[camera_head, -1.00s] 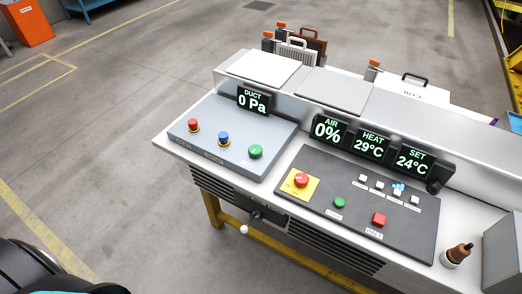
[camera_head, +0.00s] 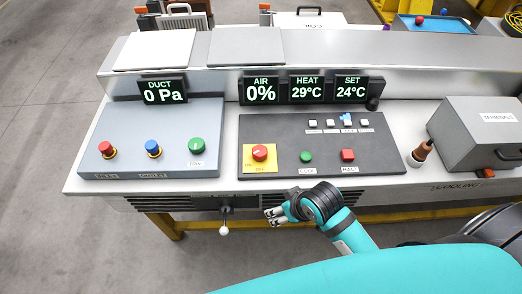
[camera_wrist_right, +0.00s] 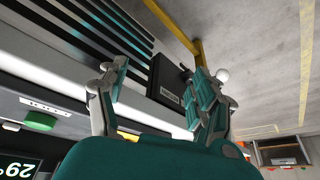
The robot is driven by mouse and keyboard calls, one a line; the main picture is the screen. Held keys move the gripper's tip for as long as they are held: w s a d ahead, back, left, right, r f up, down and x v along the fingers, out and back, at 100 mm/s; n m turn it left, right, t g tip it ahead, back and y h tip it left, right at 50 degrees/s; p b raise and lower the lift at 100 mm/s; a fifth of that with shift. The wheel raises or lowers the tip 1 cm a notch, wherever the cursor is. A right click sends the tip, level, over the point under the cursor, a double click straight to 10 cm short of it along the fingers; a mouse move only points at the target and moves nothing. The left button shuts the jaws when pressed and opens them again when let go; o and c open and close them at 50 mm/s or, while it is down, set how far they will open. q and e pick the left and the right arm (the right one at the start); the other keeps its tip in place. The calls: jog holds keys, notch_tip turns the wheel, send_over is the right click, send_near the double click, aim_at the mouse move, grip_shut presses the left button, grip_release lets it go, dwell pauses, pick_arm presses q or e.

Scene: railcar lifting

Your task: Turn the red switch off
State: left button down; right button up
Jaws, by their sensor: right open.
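The red switch (camera_head: 260,152) is a round red knob on a yellow square plate marked ON and OFF. It sits at the left end of the dark control panel (camera_head: 385,160). My right gripper (camera_head: 272,216) is in front of the desk's front edge, below and slightly right of the switch, and apart from it. In the right wrist view the right gripper (camera_wrist_right: 155,78) is open with nothing between its fingers; the switch does not show there. My left gripper is not in view.
A green button (camera_head: 305,157) and a red HALT button (camera_head: 347,155) are right of the switch. A grey panel (camera_head: 130,128) with red, blue and green knobs is at left. A lever with a white ball (camera_head: 224,230) hangs under the desk edge, near the right gripper.

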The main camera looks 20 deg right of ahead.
notch_tip(320, 180, up, 7)
jog(key=w+a+n+y, duration=0.1)
jog(key=w+a, duration=0.1)
jog(key=a, duration=0.1)
notch_tip(320, 180, up, 16)
jog(key=f+n, duration=0.1)
send_over(260, 150)
jog(key=s+d, duration=0.3)
jog(key=s, duration=0.3)
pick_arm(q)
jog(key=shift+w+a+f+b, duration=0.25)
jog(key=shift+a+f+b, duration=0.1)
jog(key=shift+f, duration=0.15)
pick_arm(e)
jog(key=shift+h, duration=0.5)
jog(key=x, duration=1.6)
jog(key=shift+s+a+f, duration=0.15)
jog(key=shift+a+f, duration=0.1)
jog(key=shift+f, duration=0.15)
